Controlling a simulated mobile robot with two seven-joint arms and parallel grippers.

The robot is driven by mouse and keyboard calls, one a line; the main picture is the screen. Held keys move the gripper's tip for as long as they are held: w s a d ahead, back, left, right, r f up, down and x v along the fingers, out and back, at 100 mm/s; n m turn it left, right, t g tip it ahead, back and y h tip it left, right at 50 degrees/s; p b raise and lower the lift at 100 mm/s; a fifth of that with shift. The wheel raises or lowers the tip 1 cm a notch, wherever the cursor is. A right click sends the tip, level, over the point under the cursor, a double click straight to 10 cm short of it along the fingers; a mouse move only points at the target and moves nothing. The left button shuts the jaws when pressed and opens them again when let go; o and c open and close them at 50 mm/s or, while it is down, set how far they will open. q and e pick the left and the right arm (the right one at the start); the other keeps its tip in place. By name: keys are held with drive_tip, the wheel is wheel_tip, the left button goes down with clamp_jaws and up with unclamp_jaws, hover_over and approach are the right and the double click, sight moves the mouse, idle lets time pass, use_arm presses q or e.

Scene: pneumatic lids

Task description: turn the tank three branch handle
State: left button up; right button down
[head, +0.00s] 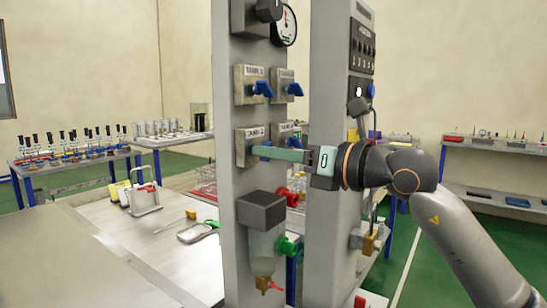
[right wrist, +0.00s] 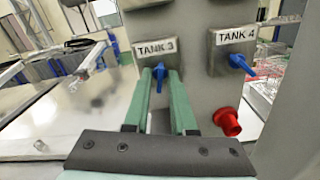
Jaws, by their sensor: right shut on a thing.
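The tank three valve block (right wrist: 143,50) carries a "TANK 3" label and a blue branch handle (right wrist: 159,72) that points downward in the right wrist view. In the head view this block (head: 243,147) is the lower left one on the grey panel, and the fingers hide its handle. My right gripper (right wrist: 161,82) has its green fingers on both sides of the blue handle, shut on it. In the head view the right gripper (head: 256,151) reaches in from the right. My left gripper is not in view.
The tank four block (right wrist: 234,40) with its blue handle sits to the right. A red fitting (right wrist: 228,121) juts out below it. Another blue handle (head: 263,89) is above. A filter bowl (head: 262,243) hangs below. A bench (head: 130,235) stands left of the panel.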

drive_tip(key=m, duration=0.3)
drive_tip(key=shift+m, duration=1.4)
drive_tip(key=c, duration=1)
unclamp_jaws()
drive_tip(key=shift+d, duration=0.1)
